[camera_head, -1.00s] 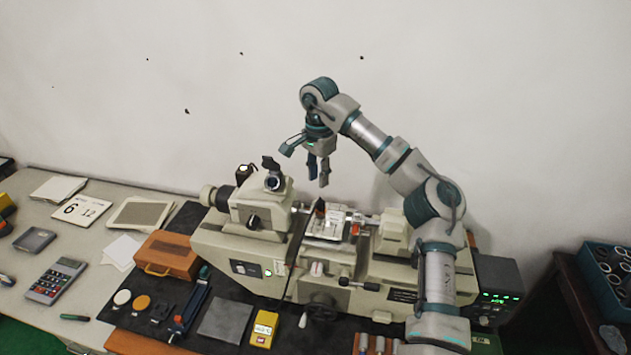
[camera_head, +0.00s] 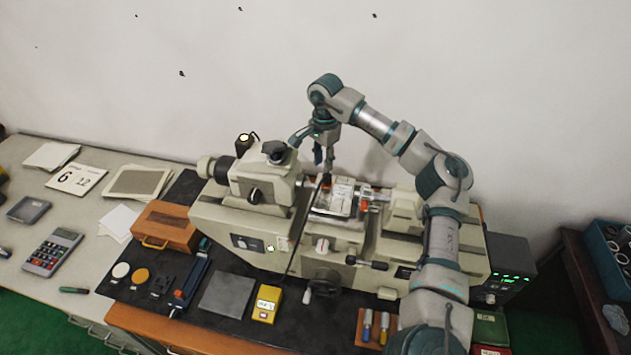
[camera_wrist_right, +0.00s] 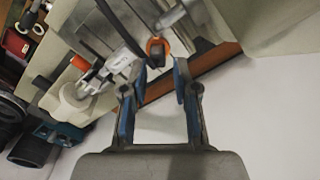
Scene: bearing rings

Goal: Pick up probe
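My right gripper (camera_head: 323,164) points down over the middle of the beige measuring machine (camera_head: 255,190). In the right wrist view its two blue-lined fingers (camera_wrist_right: 161,68) are apart, with nothing clearly between them. A small orange-and-dark piece (camera_wrist_right: 156,47) lies just beyond the fingertips; it may be the probe, but I cannot be certain. It looks like the small dark-and-orange part (camera_head: 327,184) just under the fingers in the head view. I cannot tell whether the fingers touch it. My left gripper is not in view.
A white fixture (camera_head: 341,196) and a red-orange part (camera_head: 363,206) sit on the machine bed beside the gripper. A yellow gauge (camera_head: 266,302), grey plate (camera_head: 227,294) and wooden box (camera_head: 166,227) lie in front and left. A blue crate (camera_head: 609,256) stands at the far right.

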